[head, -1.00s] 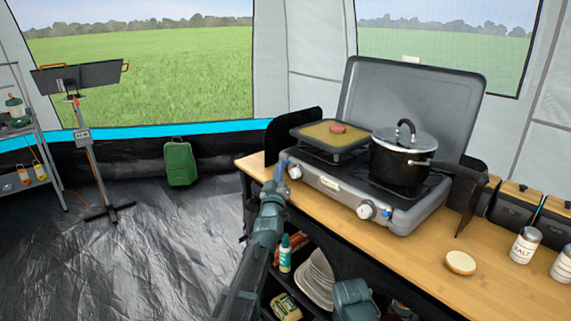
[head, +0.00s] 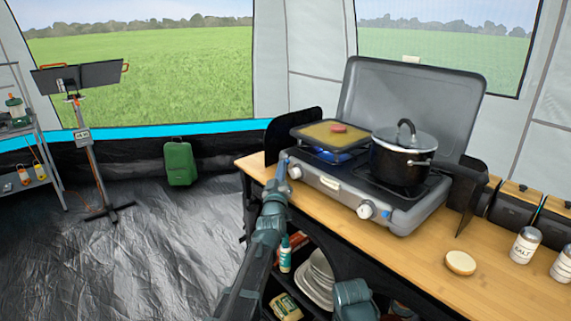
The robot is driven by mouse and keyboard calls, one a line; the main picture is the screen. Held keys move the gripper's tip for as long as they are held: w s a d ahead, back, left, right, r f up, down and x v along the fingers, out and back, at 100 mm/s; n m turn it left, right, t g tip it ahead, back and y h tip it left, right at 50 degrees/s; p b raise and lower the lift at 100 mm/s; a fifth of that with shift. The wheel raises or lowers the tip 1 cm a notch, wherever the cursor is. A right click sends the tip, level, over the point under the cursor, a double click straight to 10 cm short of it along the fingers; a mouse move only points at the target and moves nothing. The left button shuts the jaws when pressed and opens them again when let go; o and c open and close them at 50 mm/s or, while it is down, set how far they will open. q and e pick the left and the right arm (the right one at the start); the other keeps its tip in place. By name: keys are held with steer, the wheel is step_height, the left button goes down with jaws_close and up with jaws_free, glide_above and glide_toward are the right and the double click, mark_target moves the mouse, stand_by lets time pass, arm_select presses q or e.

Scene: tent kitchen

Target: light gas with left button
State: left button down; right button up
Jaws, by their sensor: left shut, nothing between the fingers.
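A grey two-burner gas stove (head: 333,186) stands on the wooden counter with its lid up. A blue flame (head: 330,155) shows under the griddle (head: 331,135) on the left burner. The right knob (head: 366,210) is in plain view. A black pot (head: 400,160) with a lid sits on the right burner. My right gripper is not clearly in view.
A bun half (head: 460,263) and a salt tin (head: 525,245) stand on the counter to the right. Plates (head: 319,278) and a bottle (head: 285,255) are on the shelf below. The floor at left is clear up to a green container (head: 180,163).

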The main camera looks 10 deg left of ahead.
arm_select(q)
steer(key=shift+s+a, duration=0.5)
steer(key=shift+s, duration=0.15)
steer(key=shift+s+a, duration=0.8)
steer(key=shift+s, duration=0.2)
steer(key=shift+s+a, duration=0.75)
steer(key=shift+s, duration=0.25)
